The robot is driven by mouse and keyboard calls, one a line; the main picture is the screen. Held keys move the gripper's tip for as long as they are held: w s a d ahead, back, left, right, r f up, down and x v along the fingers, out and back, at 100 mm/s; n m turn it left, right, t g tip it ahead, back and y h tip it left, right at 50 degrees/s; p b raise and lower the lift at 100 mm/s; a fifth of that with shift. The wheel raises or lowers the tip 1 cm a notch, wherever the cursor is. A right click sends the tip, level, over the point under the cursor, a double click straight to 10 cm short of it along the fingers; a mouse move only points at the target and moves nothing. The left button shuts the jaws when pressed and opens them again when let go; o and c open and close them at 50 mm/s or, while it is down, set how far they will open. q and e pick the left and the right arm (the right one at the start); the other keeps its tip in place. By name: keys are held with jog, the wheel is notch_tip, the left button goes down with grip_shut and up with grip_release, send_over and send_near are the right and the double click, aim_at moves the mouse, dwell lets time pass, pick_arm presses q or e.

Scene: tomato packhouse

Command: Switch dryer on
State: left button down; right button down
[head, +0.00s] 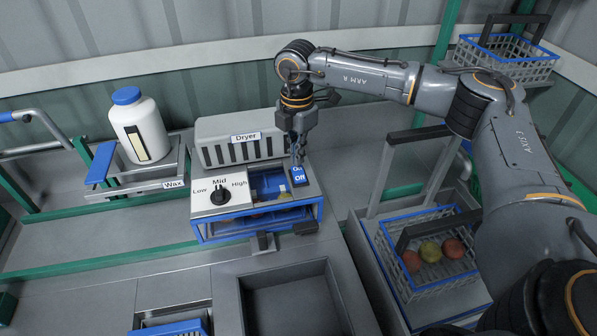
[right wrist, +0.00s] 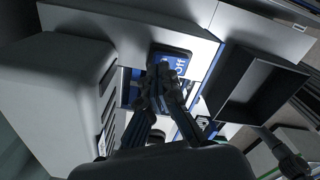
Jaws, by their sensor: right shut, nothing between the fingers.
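The dryer (head: 243,138) has a grey vented housing, a white panel with a black dial (head: 220,194) set at Mid, and a blue-framed drawer-like front. Its blue rocker switch (head: 300,177), marked On and Off, sits on the panel's right side. My right gripper (head: 297,160) points down with its fingers shut and empty, at the On end of the switch. In the right wrist view the fingertips (right wrist: 163,75) overlap the switch (right wrist: 184,66) and cover part of it; Off stays readable. I cannot tell whether they touch it. My left gripper is not in view.
A white bottle with a blue cap (head: 140,128) stands on the Wax stand (head: 174,184) at left. A wire basket (head: 438,281) with tomatoes stands at right. Another basket (head: 505,70) is at the upper right. An empty grey bin (head: 293,298) lies in front of the dryer.

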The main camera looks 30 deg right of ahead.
aim_at(297, 168)
jog(key=shift+f+b, duration=0.8)
jog(key=shift+f, duration=0.3)
dwell(0.5)
jog(key=shift+r+p, duration=2.1)
jog(key=shift+r, duration=1.45)
